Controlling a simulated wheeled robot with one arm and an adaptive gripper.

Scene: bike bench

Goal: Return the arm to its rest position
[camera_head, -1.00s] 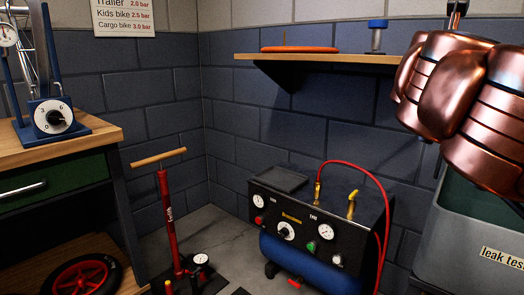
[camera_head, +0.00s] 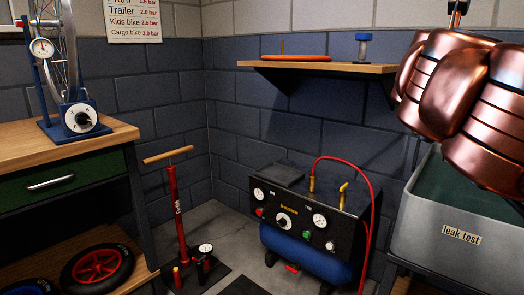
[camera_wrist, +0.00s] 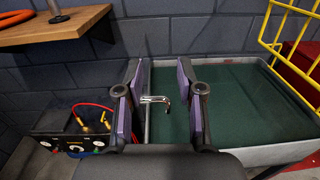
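My arm (camera_head: 450,105), with copper-coloured links, is folded across the upper right of the head view. In the wrist view my gripper (camera_wrist: 162,75) is open, its two dark fingers with purple pads spread apart. A small bent silver metal piece (camera_wrist: 155,100) shows between the fingers; I cannot tell its distance, and the fingers do not appear closed on it. Behind them is the grey leak-test tank (camera_head: 410,225) with its green inside, which also shows in the wrist view (camera_wrist: 235,110).
Below stand the blue compressor (camera_head: 305,252) with a red hose and a red floor pump (camera_head: 178,215). A wooden bench (camera_head: 60,150) is at left. A yellow wire rack (camera_wrist: 295,40) is at the wrist view's right.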

